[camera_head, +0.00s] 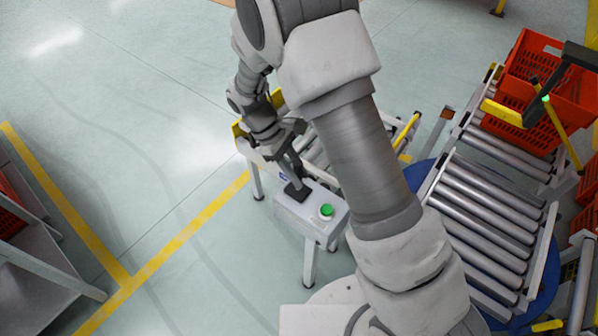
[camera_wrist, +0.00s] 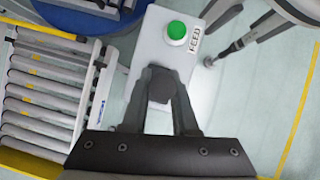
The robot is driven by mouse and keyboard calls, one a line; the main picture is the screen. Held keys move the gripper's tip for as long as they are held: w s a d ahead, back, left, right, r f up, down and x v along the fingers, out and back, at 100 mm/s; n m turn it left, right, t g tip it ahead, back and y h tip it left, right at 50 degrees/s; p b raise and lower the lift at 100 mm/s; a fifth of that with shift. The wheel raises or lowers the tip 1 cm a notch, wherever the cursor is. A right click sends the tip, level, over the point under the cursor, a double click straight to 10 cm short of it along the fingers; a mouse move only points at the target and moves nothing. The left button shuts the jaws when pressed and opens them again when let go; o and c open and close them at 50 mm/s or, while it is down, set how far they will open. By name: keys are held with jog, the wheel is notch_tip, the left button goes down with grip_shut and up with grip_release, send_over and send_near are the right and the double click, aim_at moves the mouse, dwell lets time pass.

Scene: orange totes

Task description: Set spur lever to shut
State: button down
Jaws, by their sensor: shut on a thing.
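A pale control box (camera_head: 318,213) on a post carries a dark lever and a round green button (camera_head: 326,211). In the head view, my gripper (camera_head: 293,170) reaches down to the box just behind the button, above the lever's dark base (camera_head: 296,193). In the wrist view, my gripper (camera_wrist: 160,88) has its two fingers on either side of the lever's dark knob (camera_wrist: 160,84), shut on it. The green button (camera_wrist: 176,31) lies beyond it, beside a label reading FEED (camera_wrist: 195,41). My fingers hide much of the lever, so its exact angle is unclear.
A short roller conveyor (camera_wrist: 38,80) runs beside the box. On the right, more rollers (camera_head: 484,210) sit on a blue turntable (camera_head: 543,285), with an orange tote (camera_head: 520,65) behind. A grey rack (camera_head: 45,262) stands at the left. Floor between is clear.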

jog(key=c, duration=0.7)
grip_release()
jog(key=v, duration=1.7)
jog(key=shift+r, duration=0.25)
jog(key=s+d+r+m+t+y, duration=0.2)
jog(key=s+d+r+m, duration=0.1)
jog(key=d+r, duration=0.3)
jog(key=s+d+r+m+t+y, duration=0.1)
jog(key=s+d+r+m+y, duration=0.15)
jog(key=d+r, duration=0.4)
jog(key=s+d+m+t, duration=0.1)
jog(key=s+d+m, duration=0.1)
jog(key=s+d, duration=0.1)
jog(key=s+d+m+t, duration=0.2)
jog(key=s+d, duration=0.1)
jog(key=s, duration=0.3)
jog(key=s+d+m+t+y, duration=0.1)
jog(key=s+d+m+t, duration=0.1)
jog(key=s+d+m, duration=0.1)
jog(key=shift+s+d+r, duration=0.1)
jog(key=shift+s+r, duration=0.15)
jog(key=shift+s, duration=0.45)
